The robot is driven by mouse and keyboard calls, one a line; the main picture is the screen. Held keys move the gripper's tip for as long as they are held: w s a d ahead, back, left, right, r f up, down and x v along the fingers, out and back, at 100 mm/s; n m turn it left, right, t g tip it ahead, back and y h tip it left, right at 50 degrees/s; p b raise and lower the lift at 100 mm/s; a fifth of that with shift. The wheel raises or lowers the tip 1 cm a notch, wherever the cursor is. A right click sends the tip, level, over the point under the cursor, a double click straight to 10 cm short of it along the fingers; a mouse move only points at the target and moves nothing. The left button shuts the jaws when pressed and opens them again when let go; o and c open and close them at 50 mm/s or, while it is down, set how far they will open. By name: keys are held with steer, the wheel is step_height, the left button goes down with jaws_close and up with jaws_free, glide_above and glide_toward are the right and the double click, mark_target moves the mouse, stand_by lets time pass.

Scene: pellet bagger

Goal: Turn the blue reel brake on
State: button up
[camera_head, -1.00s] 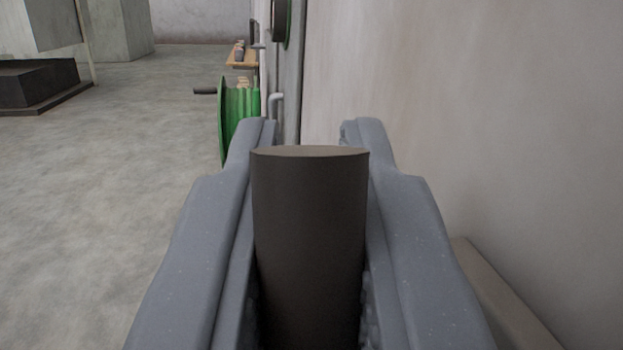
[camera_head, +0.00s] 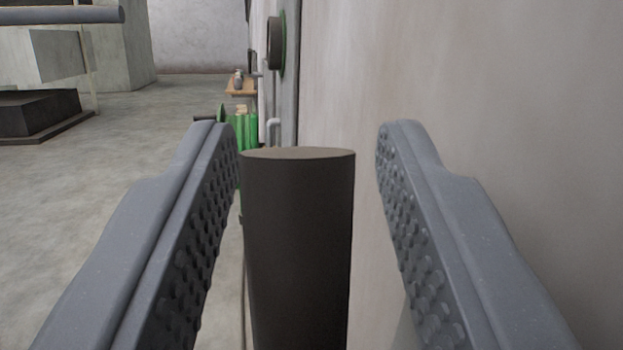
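My gripper (camera_head: 308,135) is open. Its two grey, studded fingers stand on either side of a dark upright cylinder (camera_head: 297,250), which looks like a handle. A gap shows between the cylinder and the right finger; on the left the gap is narrow, and I cannot tell if that finger touches. The lower end of the cylinder and what it is fixed to are out of the picture. No blue reel or blue brake part is visible.
A pale wall (camera_head: 480,80) runs close along the right. Ahead are a green reel (camera_head: 243,128), partly hidden, a small wooden shelf (camera_head: 241,91) and a dark round knob (camera_head: 274,43). A dark block (camera_head: 35,112) stands left.

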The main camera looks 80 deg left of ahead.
steer(key=shift+d+f, duration=0.1)
steer(key=b+v, duration=0.2)
steer(key=v, duration=0.5)
steer(key=shift+d, duration=0.15)
